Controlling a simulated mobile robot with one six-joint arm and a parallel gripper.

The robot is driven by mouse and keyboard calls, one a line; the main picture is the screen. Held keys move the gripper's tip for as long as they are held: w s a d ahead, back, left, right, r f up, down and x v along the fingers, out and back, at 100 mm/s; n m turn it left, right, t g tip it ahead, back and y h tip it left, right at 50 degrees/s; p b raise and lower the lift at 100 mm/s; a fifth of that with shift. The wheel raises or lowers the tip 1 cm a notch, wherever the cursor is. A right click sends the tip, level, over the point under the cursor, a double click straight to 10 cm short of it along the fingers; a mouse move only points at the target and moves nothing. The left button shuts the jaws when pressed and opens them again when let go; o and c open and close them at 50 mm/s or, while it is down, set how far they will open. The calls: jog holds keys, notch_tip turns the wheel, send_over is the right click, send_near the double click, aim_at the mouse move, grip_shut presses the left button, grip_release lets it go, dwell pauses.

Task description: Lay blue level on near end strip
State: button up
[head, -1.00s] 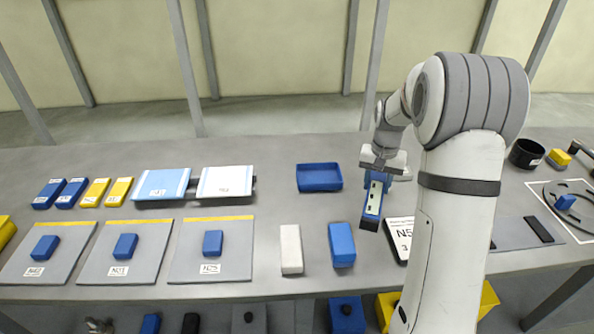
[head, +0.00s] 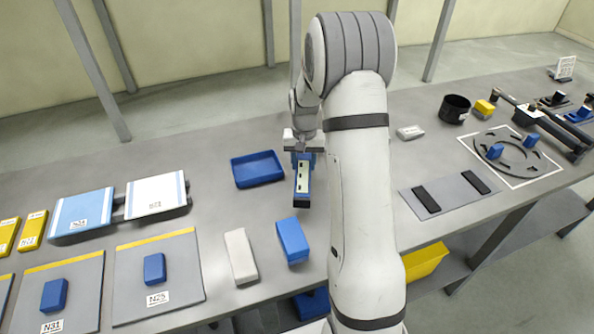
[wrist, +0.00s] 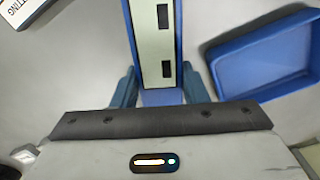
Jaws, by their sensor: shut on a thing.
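The blue level (head: 302,180), a long blue bar with a pale face and dark windows, hangs from my gripper (head: 303,152) over the table. In the wrist view, the two fingers of my gripper (wrist: 158,88) close on either side of the level (wrist: 154,50), near its end. Two black strips lie on a flat grey plate (head: 450,195) to the right of my arm: a left strip (head: 426,199) and a right strip (head: 475,182). Both are bare, and the level is apart from them.
A blue tray (head: 257,170) sits just left of the level; it also shows in the wrist view (wrist: 265,85). A white block (head: 241,256) and a blue block (head: 292,241) stand in front. A ring plate (head: 507,152) and black cup (head: 455,108) lie to the right.

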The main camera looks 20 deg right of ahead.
jog(key=shift+s+d+f, duration=0.1)
jog(key=shift+s+f, duration=0.1)
jog(key=shift+f, duration=0.3)
jog(key=shift+f+p, duration=0.4)
jog(key=shift+f, duration=1.1)
jog(key=o, duration=0.9)
jog(key=shift+f, duration=0.2)
jog(key=shift+c, duration=0.2)
jog(key=o, duration=0.5)
jog(key=shift+c, duration=0.2)
jog(key=shift+r, duration=0.15)
